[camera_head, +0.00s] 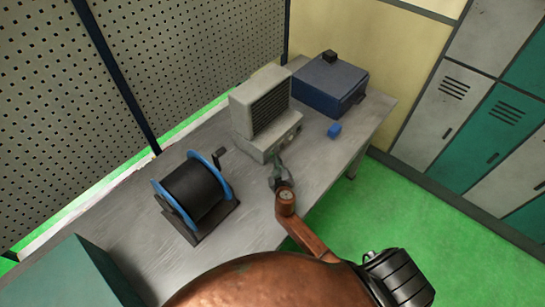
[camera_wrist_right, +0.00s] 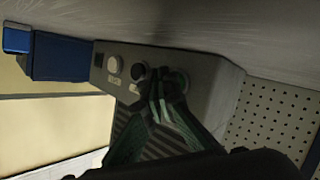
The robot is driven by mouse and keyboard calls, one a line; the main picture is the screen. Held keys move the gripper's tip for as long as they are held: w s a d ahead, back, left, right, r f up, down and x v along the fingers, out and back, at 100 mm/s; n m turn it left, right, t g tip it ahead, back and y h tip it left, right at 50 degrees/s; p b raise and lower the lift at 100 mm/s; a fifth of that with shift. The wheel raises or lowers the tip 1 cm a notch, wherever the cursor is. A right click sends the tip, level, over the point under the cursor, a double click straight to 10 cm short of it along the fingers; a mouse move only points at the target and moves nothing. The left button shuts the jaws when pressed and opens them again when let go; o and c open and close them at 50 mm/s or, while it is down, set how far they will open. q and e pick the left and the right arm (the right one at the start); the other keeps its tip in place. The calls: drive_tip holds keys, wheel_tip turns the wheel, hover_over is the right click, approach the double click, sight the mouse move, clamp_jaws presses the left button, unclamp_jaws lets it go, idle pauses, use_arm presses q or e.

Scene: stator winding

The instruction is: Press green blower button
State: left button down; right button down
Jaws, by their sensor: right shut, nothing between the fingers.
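The blower (camera_head: 262,105) is a grey box with a dark slatted grille, standing on a grey base with a control panel. In the right wrist view the panel (camera_wrist_right: 215,85) appears upside down, with a pale knob (camera_wrist_right: 114,65) and a black knob (camera_wrist_right: 138,72). A dark green round shape, apparently the green button (camera_wrist_right: 184,80), shows beside my fingertips. My right gripper (camera_head: 278,154) is shut and empty, its tips at the front of the base. It also shows in the wrist view (camera_wrist_right: 163,82). I cannot tell whether the tips touch the button. My left gripper is not in view.
A spool (camera_head: 195,193) with blue rims stands left on the grey table (camera_head: 140,215). A blue box (camera_head: 330,83) and a small blue block (camera_head: 334,130) lie to the right. A perforated wall runs behind. Lockers stand right, across green floor.

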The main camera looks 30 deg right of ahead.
drive_tip(key=shift+w+a+b, duration=0.2)
drive_tip(key=shift+w+b, duration=0.1)
drive_tip(key=shift+w, duration=0.05)
idle(0.6)
idle(0.4)
drive_tip(key=shift+s+d, duration=0.3)
drive_tip(key=shift+s, duration=0.45)
drive_tip(key=shift+s+d, duration=0.25)
drive_tip(key=shift+s, duration=0.35)
drive_tip(key=shift+s+d, duration=0.25)
drive_tip(key=shift+s, duration=0.35)
drive_tip(key=shift+s+d, duration=0.25)
drive_tip(key=shift+s, duration=0.35)
drive_tip(key=shift+s+d, duration=0.25)
drive_tip(key=shift+s, duration=0.3)
